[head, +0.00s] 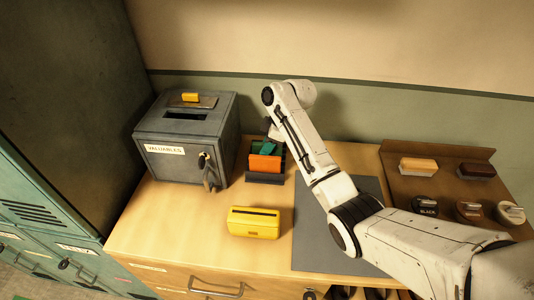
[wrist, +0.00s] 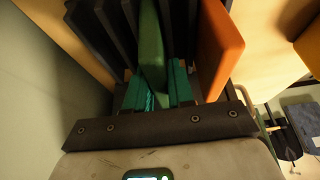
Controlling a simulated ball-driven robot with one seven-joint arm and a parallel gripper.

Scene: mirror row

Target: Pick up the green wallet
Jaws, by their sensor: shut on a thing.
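The green wallet (wrist: 151,45) stands on edge between the two teal fingers of my gripper (wrist: 158,88) in the wrist view. The gripper is shut on it. In the head view, the green wallet (head: 267,148) shows just behind the orange wallet (head: 264,163), in a small dark rack (head: 266,178). The orange wallet also shows in the wrist view (wrist: 220,45), to the right of the green one and apart from it. Dark rack dividers (wrist: 100,35) are on the left. I cannot tell whether the green wallet still touches the rack's bottom.
A grey valuables box (head: 185,135) with a slotted top stands left of the rack. A yellow case (head: 253,222) lies on the wooden top in front. A brown board (head: 437,185) with brushes and tins is at right. A grey mat (head: 310,240) lies beneath my arm.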

